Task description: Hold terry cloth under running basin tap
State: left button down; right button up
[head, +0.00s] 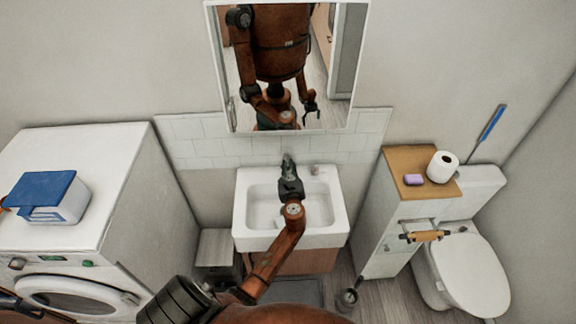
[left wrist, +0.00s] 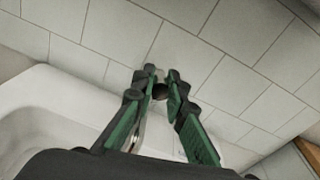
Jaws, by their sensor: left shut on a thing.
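The white basin (head: 251,209) stands against the tiled wall, and its rim (left wrist: 52,88) shows in the left wrist view. My left arm reaches over the basin from below in the head view. My left gripper (head: 287,158) is at the basin's back edge, near the wall. In the left wrist view its green-sided fingers (left wrist: 163,76) close together at the tips on a small part of what looks like the basin tap. The fingers and wrist hide most of the tap. I see no terry cloth and cannot make out running water.
A mirror (head: 335,100) hangs above the basin. At the left, a washing machine (head: 110,165) carries a box with a blue lid (head: 45,192). At the right, a cabinet (head: 385,215) holds a toilet roll (head: 442,167) and a purple soap (head: 413,180), beside the toilet (head: 468,275).

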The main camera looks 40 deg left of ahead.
pick_arm(q)
jog(key=c, duration=1.9)
grip_release()
jog(key=shift+c, duration=0.2)
jog(key=v, duration=1.2)
